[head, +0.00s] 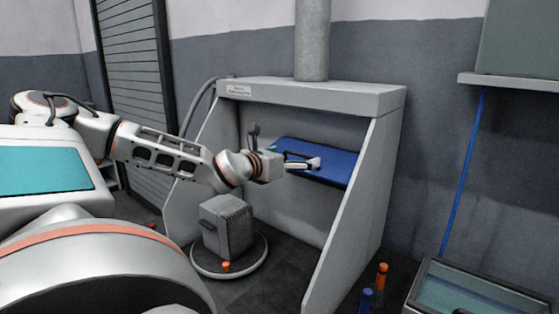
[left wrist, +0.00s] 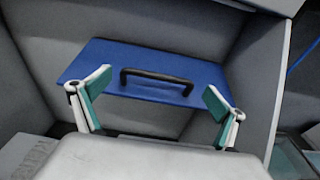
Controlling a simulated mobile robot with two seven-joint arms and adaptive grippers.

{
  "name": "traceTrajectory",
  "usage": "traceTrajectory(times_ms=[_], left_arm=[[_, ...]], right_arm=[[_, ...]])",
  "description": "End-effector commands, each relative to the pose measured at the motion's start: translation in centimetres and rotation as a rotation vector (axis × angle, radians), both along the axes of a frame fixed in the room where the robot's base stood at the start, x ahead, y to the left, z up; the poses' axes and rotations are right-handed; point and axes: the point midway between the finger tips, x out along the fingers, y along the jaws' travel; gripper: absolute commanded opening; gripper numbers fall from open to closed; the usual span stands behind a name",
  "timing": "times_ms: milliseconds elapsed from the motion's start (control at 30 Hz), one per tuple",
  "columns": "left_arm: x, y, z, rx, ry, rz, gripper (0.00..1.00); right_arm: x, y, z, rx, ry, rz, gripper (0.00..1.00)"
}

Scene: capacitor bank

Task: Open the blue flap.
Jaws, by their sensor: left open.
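The blue flap (head: 338,165) is a flat panel inside the grey hood, near its back wall. In the left wrist view the flap (left wrist: 200,72) carries a black bar handle (left wrist: 157,77) near its middle. My left gripper (head: 300,163) is in front of the flap in the head view. In the left wrist view its two fingers (left wrist: 160,92) are spread wide, one on each side of the handle, with nothing between them that I can see held. Whether the fingertips touch the flap I cannot tell. My right gripper is not in view.
The grey hood (head: 375,190) has side walls close around my left arm. Below stands a grey box (head: 227,226) on a round turntable (head: 255,262). Orange and blue bottles (head: 382,275) and a glass-topped case (head: 480,290) are at the lower right.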

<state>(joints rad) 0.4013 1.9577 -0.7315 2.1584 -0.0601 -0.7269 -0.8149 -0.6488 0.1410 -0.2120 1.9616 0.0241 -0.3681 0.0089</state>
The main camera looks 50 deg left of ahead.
Motion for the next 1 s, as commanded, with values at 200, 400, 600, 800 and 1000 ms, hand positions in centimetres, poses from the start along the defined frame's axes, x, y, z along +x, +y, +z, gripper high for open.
traceTrajectory(times_ms=[200,400,600,800,1000], left_arm=[[-4.4,-1.1,0.9,0.004,-0.002,0.000,0.97],[-7.1,-1.8,1.2,0.001,-0.001,-0.001,0.97],[-8.0,-2.0,1.3,0.000,-0.001,-0.002,0.97],[-8.0,-2.0,1.3,0.000,-0.001,-0.002,0.97],[-8.0,-2.0,1.3,0.000,-0.001,-0.002,0.97]], right_arm=[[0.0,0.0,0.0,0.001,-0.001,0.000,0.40],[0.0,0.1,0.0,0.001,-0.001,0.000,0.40],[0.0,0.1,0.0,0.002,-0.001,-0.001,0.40],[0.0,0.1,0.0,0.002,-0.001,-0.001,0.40],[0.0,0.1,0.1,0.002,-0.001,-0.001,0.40]])
